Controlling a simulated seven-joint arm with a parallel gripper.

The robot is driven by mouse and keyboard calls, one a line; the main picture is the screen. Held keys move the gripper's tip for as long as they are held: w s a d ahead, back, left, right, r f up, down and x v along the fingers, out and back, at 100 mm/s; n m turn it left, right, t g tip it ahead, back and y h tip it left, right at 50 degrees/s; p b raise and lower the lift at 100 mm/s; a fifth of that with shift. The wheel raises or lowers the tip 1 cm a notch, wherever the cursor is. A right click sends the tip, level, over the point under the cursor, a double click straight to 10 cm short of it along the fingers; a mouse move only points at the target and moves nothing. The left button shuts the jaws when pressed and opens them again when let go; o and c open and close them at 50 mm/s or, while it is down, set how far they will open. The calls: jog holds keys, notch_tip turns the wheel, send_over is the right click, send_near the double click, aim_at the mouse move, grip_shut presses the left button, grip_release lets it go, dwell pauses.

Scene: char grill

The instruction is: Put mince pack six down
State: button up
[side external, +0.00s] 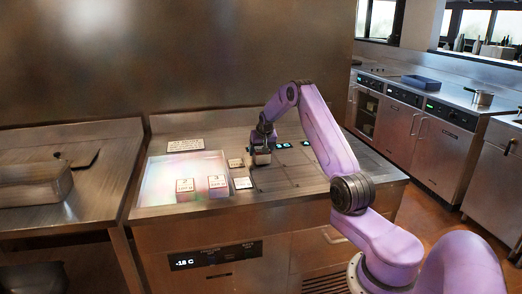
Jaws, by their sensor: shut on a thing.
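My gripper (262,151) is over the middle of the steel counter, to the right of the pale shallow bay. It points down and is shut on a small pack (262,159), taken to be mince pack six. The pack is mostly hidden by the fingers and its label cannot be read. I cannot tell whether it touches the counter. Two pinkish packs with white labelled tops, a left one (185,189) and a right one (218,187), stand in the front of the pale bay (165,172).
Small dark displays with lit marks (283,146) line the counter's back. A display (215,256) reads about -18 C.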

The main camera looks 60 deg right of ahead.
jog(key=o, duration=1.3)
jog(key=shift+f, duration=0.1)
